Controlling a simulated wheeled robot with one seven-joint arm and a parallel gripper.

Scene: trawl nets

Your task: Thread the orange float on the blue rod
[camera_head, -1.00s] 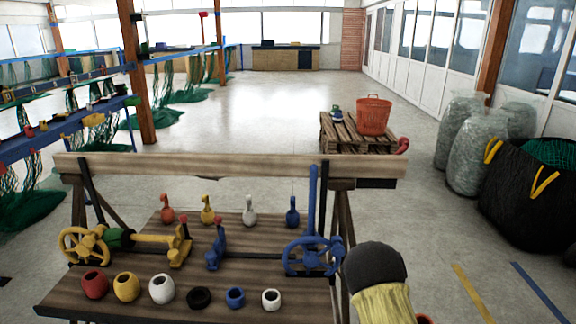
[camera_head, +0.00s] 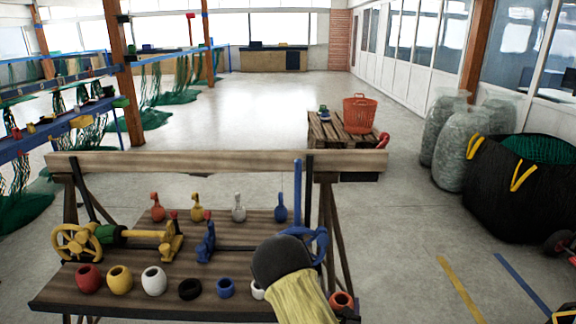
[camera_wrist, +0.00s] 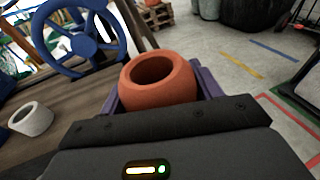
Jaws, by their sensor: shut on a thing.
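The orange float (camera_wrist: 158,88) is a thick ring with its open hole facing up in the wrist view. My gripper (camera_wrist: 160,98) is shut on it, with purple fingers on either side. In the head view the float (camera_head: 341,299) shows beside the end of my arm, at the right edge of the bench. The blue rod (camera_head: 297,190) stands upright at the right end of the bench. The handwheel (camera_wrist: 75,40) shows at upper left in the wrist view. The float is apart from the rod.
Red, yellow, white, black and blue floats line the bench's (camera_head: 60,290) front edge. A white float (camera_wrist: 32,118) lies near my gripper. A yellow valve (camera_head: 150,238) and several small-necked objects stand behind. A wooden beam (camera_head: 220,161) crosses the back.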

